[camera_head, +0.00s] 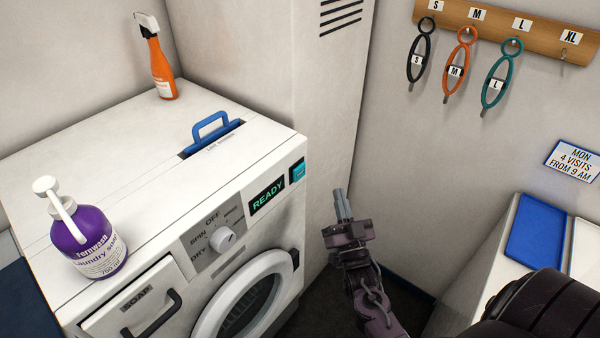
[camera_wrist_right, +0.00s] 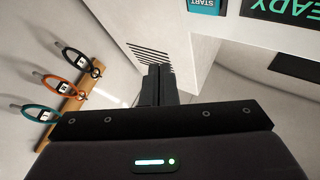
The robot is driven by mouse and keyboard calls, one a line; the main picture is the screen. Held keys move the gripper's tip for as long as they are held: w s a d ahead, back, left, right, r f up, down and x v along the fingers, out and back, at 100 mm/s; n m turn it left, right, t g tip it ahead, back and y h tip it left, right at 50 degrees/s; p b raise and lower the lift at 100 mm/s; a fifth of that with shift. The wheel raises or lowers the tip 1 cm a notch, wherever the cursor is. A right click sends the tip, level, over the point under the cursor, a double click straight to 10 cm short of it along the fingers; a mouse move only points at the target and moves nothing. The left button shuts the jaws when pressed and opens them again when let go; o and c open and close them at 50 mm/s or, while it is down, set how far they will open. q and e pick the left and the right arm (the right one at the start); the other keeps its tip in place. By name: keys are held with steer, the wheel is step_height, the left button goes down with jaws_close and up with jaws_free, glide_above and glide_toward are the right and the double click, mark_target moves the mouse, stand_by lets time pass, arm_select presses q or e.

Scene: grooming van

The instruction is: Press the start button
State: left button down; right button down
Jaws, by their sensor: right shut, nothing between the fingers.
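The start button (camera_head: 297,172) is a small teal square at the right end of the washing machine's front panel, beside a display (camera_head: 267,197) reading READY in green. In the right wrist view the button (camera_wrist_right: 207,5) shows at the top edge, labelled START, with the display (camera_wrist_right: 283,12) to its right. My right gripper (camera_head: 342,204) is shut and empty, to the right of the machine and apart from the button. Its closed fingers (camera_wrist_right: 159,84) also show in the right wrist view. My left gripper is not in view.
The washing machine (camera_head: 120,150) has a dial (camera_head: 223,239) pointing near several labels, a soap drawer (camera_head: 138,302) and a round door (camera_head: 245,302). A purple laundry soap bottle (camera_head: 90,240) and an orange spray bottle (camera_head: 158,68) stand on top. Looped leads hang from a wall rack (camera_head: 505,25).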

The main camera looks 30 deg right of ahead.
steer(key=b, duration=0.3)
glide_toward(304, 167)
step_height(304, 167, up, 3)
steer(key=w+d, duration=0.2)
steer(key=w, duration=0.1)
steer(key=shift+w+f, duration=0.1)
steer(key=shift+w, duration=0.3)
stand_by(1.2)
steer(key=shift+w+a, duration=0.1)
steer(key=shift+w, duration=0.05)
steer(key=shift+w+a, duration=0.1)
steer(key=shift+w, duration=0.15)
steer(key=shift+w+a+b, duration=0.2)
steer(key=shift+w+b, duration=0.25)
stand_by(0.9)
steer(key=shift+s, duration=0.1)
steer(key=shift+s+d+p, duration=0.35)
steer(key=shift+s+p, duration=0.05)
steer(key=shift+s, duration=0.35)
